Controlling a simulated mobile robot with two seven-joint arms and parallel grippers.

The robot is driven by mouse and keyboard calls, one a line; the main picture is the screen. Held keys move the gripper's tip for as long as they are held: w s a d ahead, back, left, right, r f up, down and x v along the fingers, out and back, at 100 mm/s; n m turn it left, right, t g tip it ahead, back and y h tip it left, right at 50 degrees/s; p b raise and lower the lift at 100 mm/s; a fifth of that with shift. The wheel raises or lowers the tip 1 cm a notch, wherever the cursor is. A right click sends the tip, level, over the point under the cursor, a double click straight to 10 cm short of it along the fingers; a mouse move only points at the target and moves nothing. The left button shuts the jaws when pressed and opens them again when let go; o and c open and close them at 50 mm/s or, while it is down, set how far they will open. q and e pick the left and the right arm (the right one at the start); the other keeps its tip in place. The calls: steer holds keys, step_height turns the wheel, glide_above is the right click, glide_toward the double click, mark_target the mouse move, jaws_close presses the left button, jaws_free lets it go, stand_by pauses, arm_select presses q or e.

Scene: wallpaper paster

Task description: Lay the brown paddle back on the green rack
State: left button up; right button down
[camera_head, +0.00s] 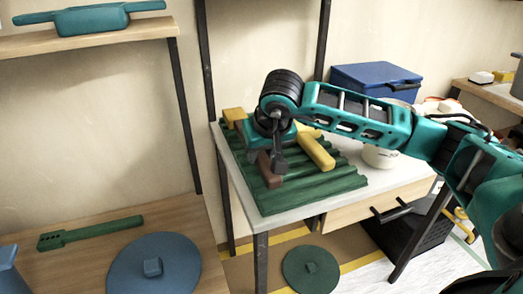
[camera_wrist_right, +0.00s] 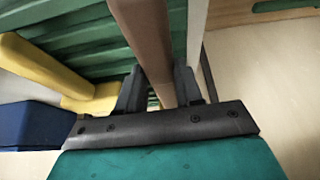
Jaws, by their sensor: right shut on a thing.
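The green ridged rack (camera_head: 325,188) lies on the white table. My right gripper (camera_head: 279,158) is over its left part, pointing down. In the right wrist view, the gripper (camera_wrist_right: 160,88) is shut on the brown paddle (camera_wrist_right: 148,40), whose brown bar runs between the two fingers. In the head view, only a short piece of the brown paddle (camera_head: 268,172) shows beside the fingers; the rest is hidden by my gripper. I cannot tell whether the paddle touches the rack. The rack's green ridges (camera_wrist_right: 60,35) also show behind the paddle in the wrist view. My left gripper is not in view.
A yellow paddle (camera_head: 317,150) lies on the rack just right of my gripper, and a yellow block (camera_head: 234,115) is at its back left. A blue box (camera_head: 375,82) and a white bowl (camera_head: 380,156) stand to the right.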

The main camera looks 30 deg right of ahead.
steer(key=shift+f+b, duration=0.6)
steer(key=shift+f, duration=0.1)
steer(key=c, duration=0.7)
jaws_free()
steer(key=shift+o, duration=0.2)
steer(key=shift+s+r, duration=0.1)
steer(key=shift+r, duration=0.1)
steer(key=p+v, duration=0.3)
steer(key=v, duration=0.9)
steer(key=shift+r, duration=0.2)
steer(key=shift+s, duration=0.15)
steer(key=shift+s, duration=0.1)
